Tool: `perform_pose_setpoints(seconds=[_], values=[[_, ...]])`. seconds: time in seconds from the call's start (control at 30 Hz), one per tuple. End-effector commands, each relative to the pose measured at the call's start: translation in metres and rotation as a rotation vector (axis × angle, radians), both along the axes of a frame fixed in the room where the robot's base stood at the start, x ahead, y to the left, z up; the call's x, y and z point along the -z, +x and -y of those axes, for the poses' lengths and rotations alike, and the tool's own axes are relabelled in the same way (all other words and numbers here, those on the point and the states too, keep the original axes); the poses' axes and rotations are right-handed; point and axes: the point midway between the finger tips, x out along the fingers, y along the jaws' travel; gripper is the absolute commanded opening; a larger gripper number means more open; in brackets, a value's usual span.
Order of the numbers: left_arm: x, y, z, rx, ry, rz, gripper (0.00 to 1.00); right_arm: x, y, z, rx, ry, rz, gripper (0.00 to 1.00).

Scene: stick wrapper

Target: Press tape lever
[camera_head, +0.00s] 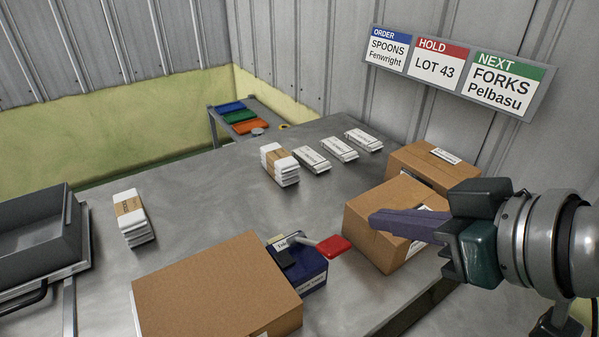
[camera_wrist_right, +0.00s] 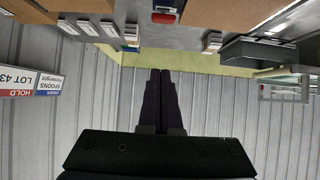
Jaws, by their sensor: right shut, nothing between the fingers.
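A blue tape dispenser (camera_head: 303,273) stands on the metal table, just right of a large cardboard box. Its lever ends in a red paddle (camera_head: 334,246) that sticks out to the right. The red paddle also shows at the top of the right wrist view (camera_wrist_right: 164,17). My right gripper (camera_head: 374,219) comes in from the right, with its dark fingers shut and empty. In the head view its tips are to the right of the red paddle and apart from it, in front of a cardboard box. My left gripper is not in view.
A large cardboard box (camera_head: 215,292) stands at the front, with two more boxes (camera_head: 390,222) (camera_head: 432,166) at the right. Bundled packs (camera_head: 280,165) and a grey tray (camera_head: 42,235) sit on the table (camera_head: 215,205). A sign (camera_head: 455,69) hangs on the wall.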

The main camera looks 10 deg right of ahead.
Motion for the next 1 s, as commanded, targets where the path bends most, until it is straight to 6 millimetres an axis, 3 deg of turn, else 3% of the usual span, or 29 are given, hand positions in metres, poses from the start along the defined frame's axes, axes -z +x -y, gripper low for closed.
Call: perform_pose_setpoints(seconds=[0.27,0.7,1.0], values=[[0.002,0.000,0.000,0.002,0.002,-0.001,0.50,0.010,0.014,-0.005,0.001,0.003,0.000,0.00],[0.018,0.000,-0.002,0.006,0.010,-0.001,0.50,0.058,0.079,-0.029,-0.001,0.002,-0.002,0.00],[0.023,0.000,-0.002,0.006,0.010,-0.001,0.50,0.092,0.066,-0.024,0.001,0.000,-0.003,0.00]])
